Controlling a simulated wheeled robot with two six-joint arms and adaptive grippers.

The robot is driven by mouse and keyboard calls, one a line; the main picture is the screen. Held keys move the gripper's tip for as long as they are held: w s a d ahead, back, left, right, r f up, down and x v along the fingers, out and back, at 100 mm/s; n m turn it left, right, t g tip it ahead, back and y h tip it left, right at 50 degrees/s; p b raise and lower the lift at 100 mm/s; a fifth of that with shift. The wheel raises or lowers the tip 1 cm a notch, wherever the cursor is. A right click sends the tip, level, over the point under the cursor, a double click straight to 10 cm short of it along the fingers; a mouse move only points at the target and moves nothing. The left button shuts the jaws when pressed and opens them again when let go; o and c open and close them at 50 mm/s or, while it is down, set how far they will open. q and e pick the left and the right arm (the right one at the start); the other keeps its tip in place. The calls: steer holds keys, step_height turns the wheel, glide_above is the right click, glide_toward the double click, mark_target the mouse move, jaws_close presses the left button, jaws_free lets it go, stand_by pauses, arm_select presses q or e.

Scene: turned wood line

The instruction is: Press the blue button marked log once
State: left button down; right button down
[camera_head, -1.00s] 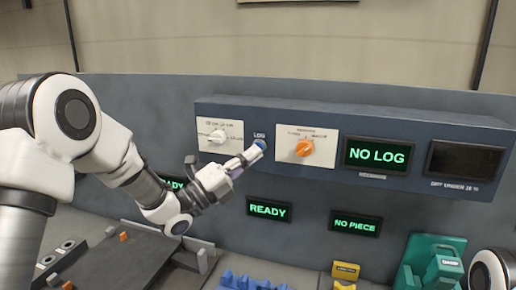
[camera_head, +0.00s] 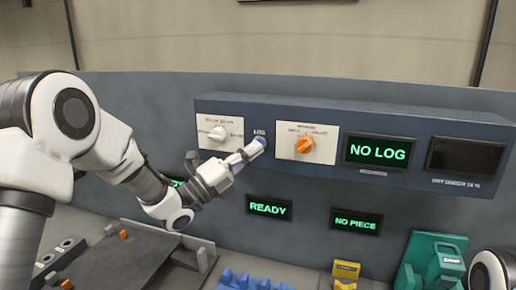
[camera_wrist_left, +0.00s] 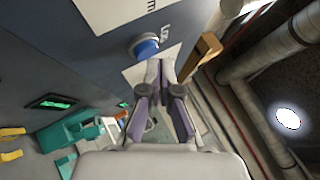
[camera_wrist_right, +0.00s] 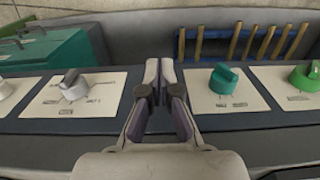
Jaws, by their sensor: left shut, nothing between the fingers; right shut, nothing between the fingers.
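The blue button (camera_head: 262,140) sits under a LOG label on the front of the grey control box, between a white dial and an orange dial. It also shows in the left wrist view (camera_wrist_left: 145,47), just beyond and left of the fingertips. My left gripper (camera_head: 254,150) is shut and empty, its tips at the button's lower left in the head view. Whether they touch it I cannot tell. The display (camera_head: 377,151) right of the dials reads NO LOG. My right gripper (camera_wrist_right: 158,68) is shut and empty, above a panel of dials in the right wrist view.
The white dial (camera_head: 218,133) and orange dial (camera_head: 305,145) flank the button closely. Lower displays read READY (camera_head: 269,208) and NO PIECE (camera_head: 355,222). A green clamp device (camera_head: 437,262) stands at lower right. Teal (camera_wrist_right: 223,78) and green dials lie near the right gripper.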

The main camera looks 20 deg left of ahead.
arm_select(q)
steer(key=shift+w, duration=0.1)
steer(key=shift+w+b, duration=0.3)
steer(key=shift+w, duration=0.05)
stand_by(0.7)
steer(key=shift+s+b, duration=0.75)
steer(key=shift+s, duration=0.1)
steer(key=s+b, duration=0.3)
steer(key=s, duration=0.2)
steer(key=shift+a, duration=0.1)
